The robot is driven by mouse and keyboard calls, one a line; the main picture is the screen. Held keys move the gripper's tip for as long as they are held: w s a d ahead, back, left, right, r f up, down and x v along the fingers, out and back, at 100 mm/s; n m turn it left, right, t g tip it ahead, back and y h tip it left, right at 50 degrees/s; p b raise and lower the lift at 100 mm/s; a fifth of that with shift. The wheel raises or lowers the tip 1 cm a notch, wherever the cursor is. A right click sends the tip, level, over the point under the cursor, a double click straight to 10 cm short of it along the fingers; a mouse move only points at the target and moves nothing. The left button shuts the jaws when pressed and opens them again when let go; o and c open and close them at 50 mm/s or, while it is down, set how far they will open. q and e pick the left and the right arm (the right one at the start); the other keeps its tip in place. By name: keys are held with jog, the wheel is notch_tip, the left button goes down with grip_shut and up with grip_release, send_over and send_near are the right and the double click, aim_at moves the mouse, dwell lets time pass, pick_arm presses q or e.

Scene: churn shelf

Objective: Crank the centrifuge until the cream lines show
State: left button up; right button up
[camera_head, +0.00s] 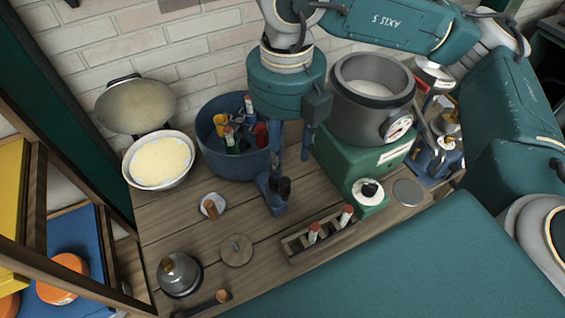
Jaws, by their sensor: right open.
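A round blue tub (212,155), apparently the centrifuge, stands at the middle back of the wooden bench. Several small capped bottles (231,138) sit inside it. My right gripper (292,170) hangs down just right of the tub with its fingers apart. A dark knob (284,187) shows low by the fingers, beside a blue bracket; I cannot tell whether a finger touches it. The gripper hides the tub's right side. No cream lines can be made out on the bottles. My left gripper is not in view.
A grey pot (372,118) with a dial stands on a green base at the right. A wooden rack (294,249) holds two red-capped tubes near the front. A cream-filled bowl (131,172), a wooden disc (237,251) and a metal bell (181,277) are at the left.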

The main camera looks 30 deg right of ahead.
aim_at(285, 180)
notch_tip(285, 180, down, 3)
jog(key=shift+w+r+b, duration=0.15)
jog(key=shift+r+b, duration=0.05)
jog(key=shift+b, duration=0.6)
jog(key=shift+f, duration=0.35)
jog(key=shift+f+b, duration=1.15)
jog(key=shift+f, duration=0.5)
jog(key=shift+f+b, duration=1.05)
jog(key=shift+f, duration=1.2)
jog(key=shift+r, duration=0.1)
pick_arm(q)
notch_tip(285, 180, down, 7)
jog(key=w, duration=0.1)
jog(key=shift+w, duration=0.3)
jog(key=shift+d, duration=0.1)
